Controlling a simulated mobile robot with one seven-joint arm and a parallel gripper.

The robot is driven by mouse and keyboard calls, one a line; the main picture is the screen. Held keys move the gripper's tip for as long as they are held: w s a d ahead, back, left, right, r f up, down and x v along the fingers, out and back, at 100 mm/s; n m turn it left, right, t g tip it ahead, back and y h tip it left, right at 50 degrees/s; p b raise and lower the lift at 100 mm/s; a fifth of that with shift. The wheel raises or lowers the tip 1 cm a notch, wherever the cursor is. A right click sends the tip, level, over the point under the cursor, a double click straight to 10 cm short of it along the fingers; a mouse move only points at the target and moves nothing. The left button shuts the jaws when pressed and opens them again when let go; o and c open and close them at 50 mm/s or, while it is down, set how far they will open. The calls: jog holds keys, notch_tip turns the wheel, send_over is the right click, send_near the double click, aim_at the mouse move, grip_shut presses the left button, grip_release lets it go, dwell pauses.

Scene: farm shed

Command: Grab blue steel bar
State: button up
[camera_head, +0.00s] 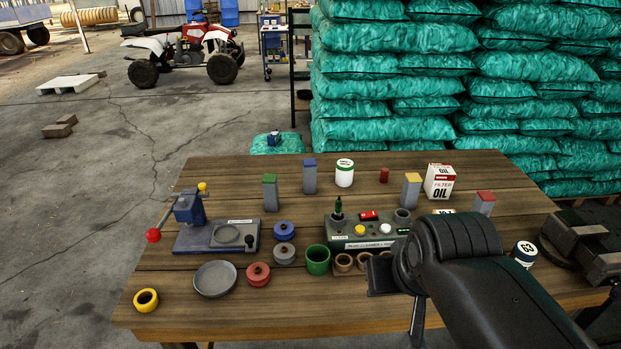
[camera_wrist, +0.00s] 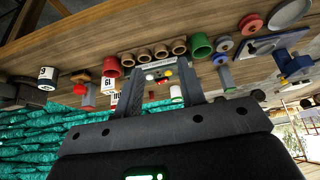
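The blue steel bar (camera_head: 309,178) is a grey upright block with a blue top. It stands at the back of the wooden table in the head view, between a green-topped bar (camera_head: 270,195) and a white can. My gripper (camera_head: 382,274) is over the front right part of the table, to the right of and nearer than the blue bar, and apart from it. In the wrist view my gripper (camera_wrist: 165,66) has its two fingers well apart, with nothing held between them. I cannot clearly tell the blue bar from the other bars in that view.
The button panel (camera_head: 350,241), white can (camera_head: 344,173), yellow-topped bar (camera_head: 411,190), red-topped bar (camera_head: 484,203) and oil filter box (camera_head: 440,182) share the table. A press (camera_head: 216,235) stands at left. Stacked teal sacks (camera_head: 390,100) rise behind.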

jog(key=shift+o, duration=0.3)
jog(key=o, duration=0.5)
